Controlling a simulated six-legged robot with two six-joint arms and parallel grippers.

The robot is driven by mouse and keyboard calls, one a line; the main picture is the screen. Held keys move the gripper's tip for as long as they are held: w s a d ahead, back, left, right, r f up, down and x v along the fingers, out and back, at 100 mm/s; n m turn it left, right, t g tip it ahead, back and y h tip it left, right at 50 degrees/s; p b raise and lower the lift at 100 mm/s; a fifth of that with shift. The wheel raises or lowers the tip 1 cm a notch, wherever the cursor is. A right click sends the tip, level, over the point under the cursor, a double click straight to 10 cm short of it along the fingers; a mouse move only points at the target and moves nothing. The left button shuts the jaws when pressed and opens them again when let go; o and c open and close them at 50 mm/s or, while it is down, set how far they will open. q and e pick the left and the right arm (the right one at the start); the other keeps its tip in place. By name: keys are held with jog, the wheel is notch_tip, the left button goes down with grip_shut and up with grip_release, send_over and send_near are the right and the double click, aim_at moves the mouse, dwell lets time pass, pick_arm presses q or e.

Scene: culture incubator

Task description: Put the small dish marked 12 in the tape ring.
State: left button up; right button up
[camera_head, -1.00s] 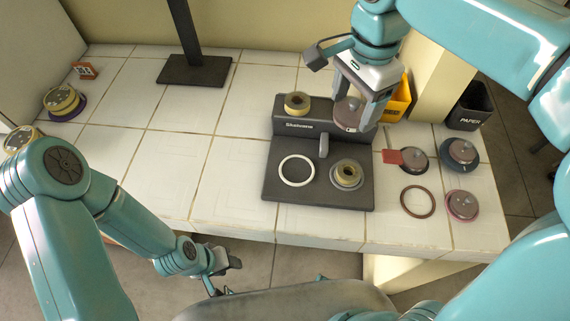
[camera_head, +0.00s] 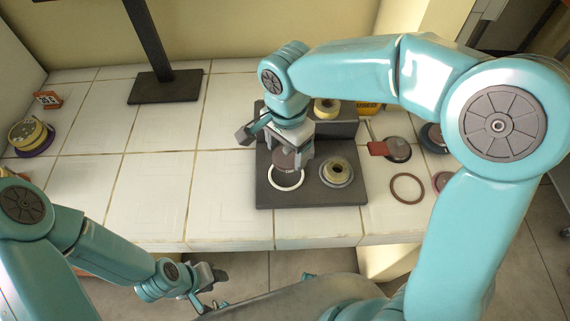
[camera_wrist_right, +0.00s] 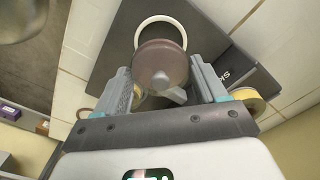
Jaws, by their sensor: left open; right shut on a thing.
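My right gripper (camera_head: 291,158) is shut on a small dish with a brown-grey lid (camera_head: 282,160), held over the dark platform. It also shows in the right wrist view (camera_wrist_right: 160,66), between the two fingers. A white ring (camera_head: 286,189) lies flat on the platform's left part. The dish overlaps the ring's far side in the head view and its near side in the wrist view (camera_wrist_right: 160,19); I cannot tell the height between them. No number is readable on the dish. My left gripper (camera_head: 207,297) is open and empty in front of the table.
The dark platform (camera_head: 268,195) also bears a tan roll on a grey round piece (camera_head: 336,173). Another roll (camera_head: 326,108) sits on its raised back. A brown ring (camera_head: 407,188), a red-tagged dish (camera_head: 398,150) and other dishes lie right. A black stand (camera_head: 165,88) is back left.

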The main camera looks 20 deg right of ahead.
aim_at(286, 175)
notch_tip(286, 175, down, 6)
jog(key=shift+a+f, duration=0.1)
jog(key=shift+f, duration=0.1)
jog(key=shift+f, duration=0.1)
jog(key=o, duration=1.1)
jog(key=shift+c, duration=0.2)
